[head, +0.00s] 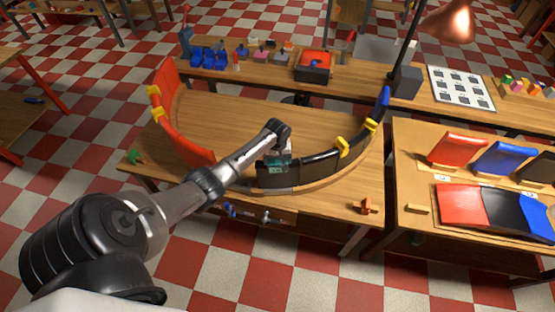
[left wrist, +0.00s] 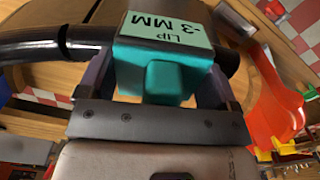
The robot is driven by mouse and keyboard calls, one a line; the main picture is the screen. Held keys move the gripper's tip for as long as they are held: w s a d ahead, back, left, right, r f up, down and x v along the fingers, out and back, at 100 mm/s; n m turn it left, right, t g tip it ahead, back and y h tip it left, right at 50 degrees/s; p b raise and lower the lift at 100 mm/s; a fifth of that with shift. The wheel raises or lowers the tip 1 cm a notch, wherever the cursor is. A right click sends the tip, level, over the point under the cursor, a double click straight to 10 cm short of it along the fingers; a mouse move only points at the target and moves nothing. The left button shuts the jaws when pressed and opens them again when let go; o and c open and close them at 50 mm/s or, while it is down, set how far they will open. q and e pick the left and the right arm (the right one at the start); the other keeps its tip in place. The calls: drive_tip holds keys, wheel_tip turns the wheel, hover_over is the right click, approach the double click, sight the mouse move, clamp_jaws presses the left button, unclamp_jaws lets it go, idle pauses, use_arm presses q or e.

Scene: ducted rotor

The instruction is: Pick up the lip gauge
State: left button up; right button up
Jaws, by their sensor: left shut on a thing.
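The lip gauge is a teal block with a pale label reading "LIP -3 MM"; it fills the middle of the left wrist view (left wrist: 165,62). In the head view the gauge (head: 277,163) shows small and teal at the black curved duct panel (head: 310,168). My left gripper (head: 279,152) is shut on the gauge, with one finger on each side of its block. The panel's black edge runs out on both sides of the gauge in the left wrist view; whether they touch is hard to tell. My right gripper is not in view.
Red curved panels (head: 186,138) with yellow clamps (head: 342,147) stand around the wooden table's ring. An orange clamp-like piece (head: 365,206) lies near the front right edge. A back bench carries blue bins (head: 208,58) and a lamp (head: 450,22). The table's middle is clear.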

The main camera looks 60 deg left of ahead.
use_arm(q)
wheel_tip(320, 180, up, 4)
drive_tip(key=shift+w+r, duration=0.1)
drive_tip(key=w+d+r+p, duration=0.2)
drive_tip(key=d+r+p, duration=0.4)
drive_tip(key=d+r, duration=0.5)
drive_tip(key=shift+w+d+r+p, duration=0.2)
drive_tip(key=shift+w+r+p, duration=0.05)
drive_tip(key=shift+r+p, duration=0.15)
idle(0.7)
